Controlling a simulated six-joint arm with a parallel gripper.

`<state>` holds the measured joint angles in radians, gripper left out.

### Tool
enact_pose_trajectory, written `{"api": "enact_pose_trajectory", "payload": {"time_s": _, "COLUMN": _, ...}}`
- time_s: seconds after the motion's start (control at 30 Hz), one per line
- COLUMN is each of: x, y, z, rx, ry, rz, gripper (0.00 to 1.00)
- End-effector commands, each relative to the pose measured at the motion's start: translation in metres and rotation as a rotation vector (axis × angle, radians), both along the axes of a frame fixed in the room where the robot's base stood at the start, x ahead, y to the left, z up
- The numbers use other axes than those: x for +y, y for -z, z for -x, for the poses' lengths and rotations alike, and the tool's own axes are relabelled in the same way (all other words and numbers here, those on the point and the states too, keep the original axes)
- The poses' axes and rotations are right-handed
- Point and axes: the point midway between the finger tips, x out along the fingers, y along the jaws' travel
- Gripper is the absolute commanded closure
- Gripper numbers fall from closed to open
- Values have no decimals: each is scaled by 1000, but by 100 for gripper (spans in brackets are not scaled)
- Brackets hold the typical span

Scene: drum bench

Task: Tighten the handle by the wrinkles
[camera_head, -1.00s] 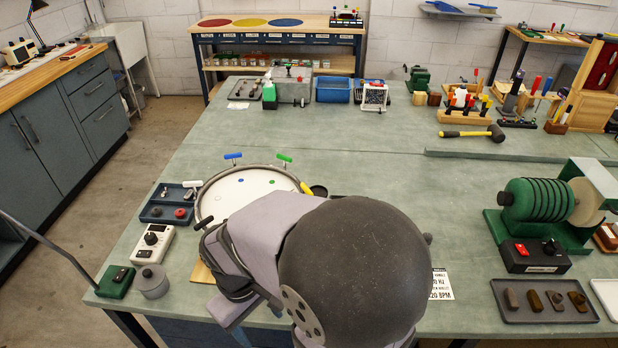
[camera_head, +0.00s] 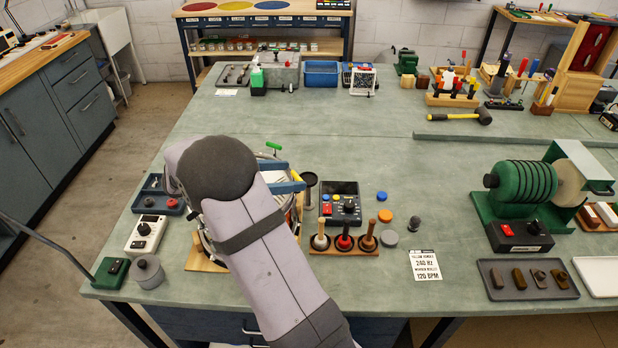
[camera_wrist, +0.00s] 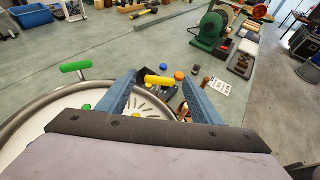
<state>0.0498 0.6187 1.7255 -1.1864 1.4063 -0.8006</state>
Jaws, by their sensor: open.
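A drum (camera_wrist: 35,112) with a pale head lies below my gripper; in the head view my arm hides most of it. In the wrist view, wrinkles (camera_wrist: 152,104) fan out on the head by the yellow T-handle (camera_wrist: 158,80) at the rim. A green T-handle (camera_wrist: 75,67) stands on the rim farther left; it also shows in the head view (camera_head: 274,146). My gripper (camera_wrist: 164,78) is open, with its two blue fingers on either side of the yellow handle. I cannot tell whether they touch it. A yellow dot (camera_wrist: 136,115) and a green dot (camera_wrist: 87,107) mark the head.
Right of the drum are a dark control box (camera_head: 342,203) and a wooden rack (camera_head: 345,243) with several mallets. Loose coloured discs (camera_head: 385,215) lie beyond. A grey-white box (camera_head: 148,233) and a blue tray (camera_head: 160,196) stand left. The bench behind the drum is clear.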

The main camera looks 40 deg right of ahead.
Motion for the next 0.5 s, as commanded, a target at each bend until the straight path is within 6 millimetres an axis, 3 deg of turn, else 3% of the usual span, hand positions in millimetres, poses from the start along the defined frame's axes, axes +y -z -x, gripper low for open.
{"api": "enact_pose_trajectory", "payload": {"time_s": 0.23, "x": -8, "y": 2, "z": 2, "rx": 2, "ry": 3, "rz": -1, "gripper": 41}}
{"api": "enact_pose_trajectory", "payload": {"time_s": 0.5, "x": -37, "y": 14, "z": 9, "rx": 2, "ry": 6, "rz": -2, "gripper": 41}}
